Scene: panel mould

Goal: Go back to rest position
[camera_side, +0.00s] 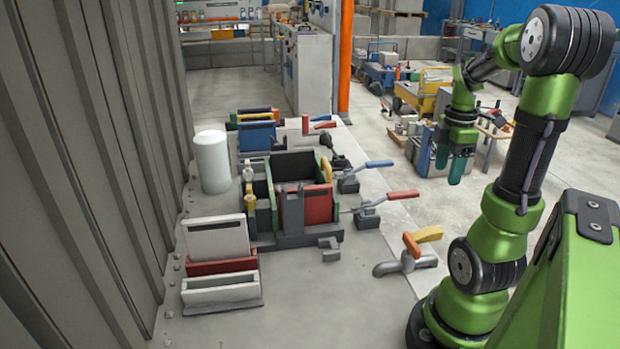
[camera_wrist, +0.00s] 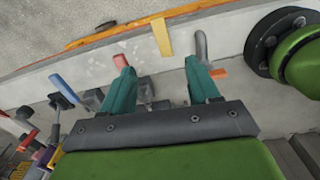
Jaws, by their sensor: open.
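My gripper (camera_side: 456,165) hangs at the end of the green arm in the side view, raised and out past the right edge of the work table. Its two teal fingers point down. In the wrist view my gripper (camera_wrist: 158,82) shows its fingers spread apart with nothing between them. The panel mould (camera_side: 297,200) stands in the middle of the table, with a red panel at its front and green and yellow parts at its sides. It is well to the left of my gripper and apart from it.
Toggle clamps with a blue handle (camera_side: 379,164) and a red handle (camera_side: 403,194) stand right of the mould. A tap-like fitting with an orange handle (camera_side: 412,244) is at the table's right edge. A white cylinder (camera_side: 212,161) and panel racks (camera_side: 219,262) stand left. A corrugated wall borders the left.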

